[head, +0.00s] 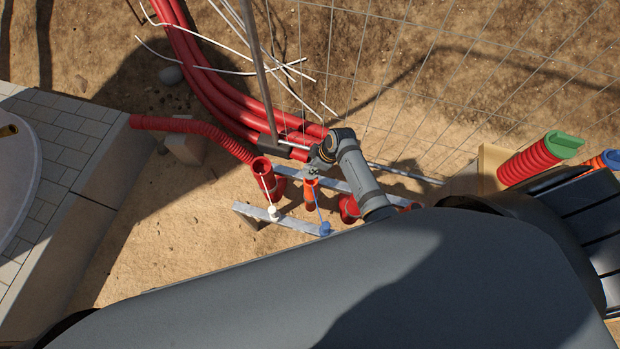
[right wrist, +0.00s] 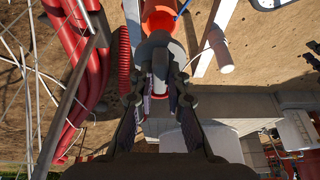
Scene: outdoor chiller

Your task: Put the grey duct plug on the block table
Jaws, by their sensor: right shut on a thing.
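The grey duct plug (right wrist: 160,48) shows in the right wrist view, between my right gripper's fingers and against the mouth of an orange duct (right wrist: 158,14). I cannot tell whether it sits in the mouth or just above it. My right gripper (right wrist: 160,82) is shut on the plug. In the head view my right gripper (head: 314,167) is small, directly above the orange duct (head: 311,192). A raised surface of grey blocks (head: 60,135), which may be the block table, stands at the far left. My left gripper is not in view.
A white plug (head: 273,212) and a blue plug (head: 325,229) hang on cords near metal rails (head: 290,222). A red duct (head: 261,168) stands left of the orange one. Red pipes (head: 205,75) and a wire fence (head: 420,60) lie behind. Bare sand lies between ducts and blocks.

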